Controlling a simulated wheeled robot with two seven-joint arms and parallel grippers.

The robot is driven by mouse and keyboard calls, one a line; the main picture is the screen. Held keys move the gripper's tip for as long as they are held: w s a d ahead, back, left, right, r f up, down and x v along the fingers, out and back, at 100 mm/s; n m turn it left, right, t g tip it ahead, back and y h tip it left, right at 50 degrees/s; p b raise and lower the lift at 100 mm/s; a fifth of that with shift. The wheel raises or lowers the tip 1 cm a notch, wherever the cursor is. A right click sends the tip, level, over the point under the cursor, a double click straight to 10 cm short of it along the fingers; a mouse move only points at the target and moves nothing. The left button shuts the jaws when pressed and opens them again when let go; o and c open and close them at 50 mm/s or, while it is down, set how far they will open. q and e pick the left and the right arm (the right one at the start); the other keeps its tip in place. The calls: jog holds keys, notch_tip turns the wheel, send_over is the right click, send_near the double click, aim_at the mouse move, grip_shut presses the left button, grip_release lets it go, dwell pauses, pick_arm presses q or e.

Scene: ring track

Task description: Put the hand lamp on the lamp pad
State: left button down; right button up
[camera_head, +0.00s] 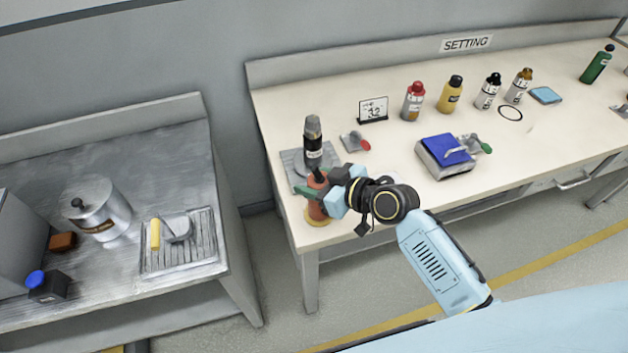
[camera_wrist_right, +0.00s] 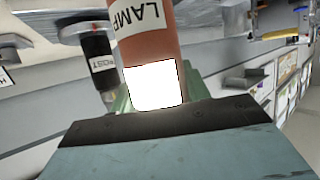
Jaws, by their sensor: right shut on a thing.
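The hand lamp is an orange-brown cylinder (camera_head: 317,209) at the near left corner of the cream bench. In the right wrist view its body (camera_wrist_right: 151,48) carries a white LAMP label and a bright white square patch. My right gripper (camera_head: 328,190) is shut on the lamp and holds it roughly upright. A tan round rim shows at the lamp's foot; I cannot tell whether it is the lamp pad or part of the lamp, nor whether the foot touches the bench. My left gripper is not in view.
A number card (camera_head: 373,109), a blue-topped block (camera_head: 446,155) and several bottles stand farther right. A metal bench (camera_head: 125,160) is at left.

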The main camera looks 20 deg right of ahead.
jog(key=o, duration=0.7)
jog(key=shift+f, duration=0.15)
jog(key=o, duration=0.4)
jog(key=shift+r, duration=0.2)
jog(key=v, duration=1.2)
